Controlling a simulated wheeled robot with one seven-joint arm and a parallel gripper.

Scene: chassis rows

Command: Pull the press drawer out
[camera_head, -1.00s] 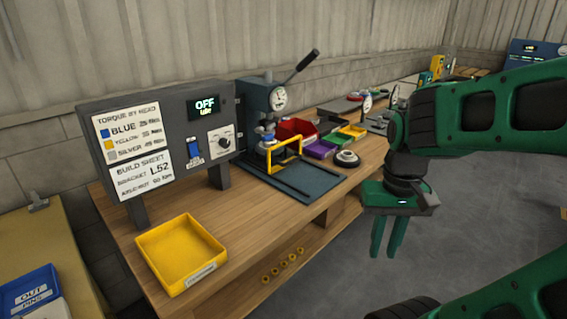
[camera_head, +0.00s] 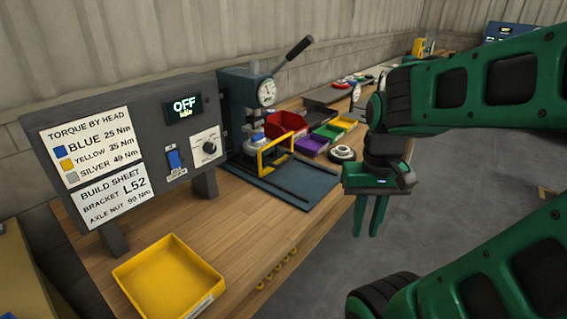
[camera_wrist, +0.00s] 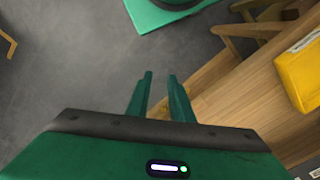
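The press (camera_head: 247,98) stands at the back of the wooden bench, with a round dial, a raised black lever and a dark blue base plate (camera_head: 300,190) with dark rails. A yellow frame (camera_head: 276,157) stands upright at the front of the press, over the plate. I cannot tell which part is the drawer. My gripper (camera_head: 366,234) hangs fingers down in front of the bench edge, to the right of the press and apart from it. Its two green fingers also show in the wrist view (camera_wrist: 160,75), with an empty gap between them.
A grey control panel (camera_head: 130,150) reading OFF stands left of the press. A yellow tray (camera_head: 168,280) lies at the bench's front left; it also shows in the wrist view (camera_wrist: 300,70). Red (camera_head: 285,124), purple (camera_head: 309,145) and green bins stand right of the press. Grey floor is clear in front.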

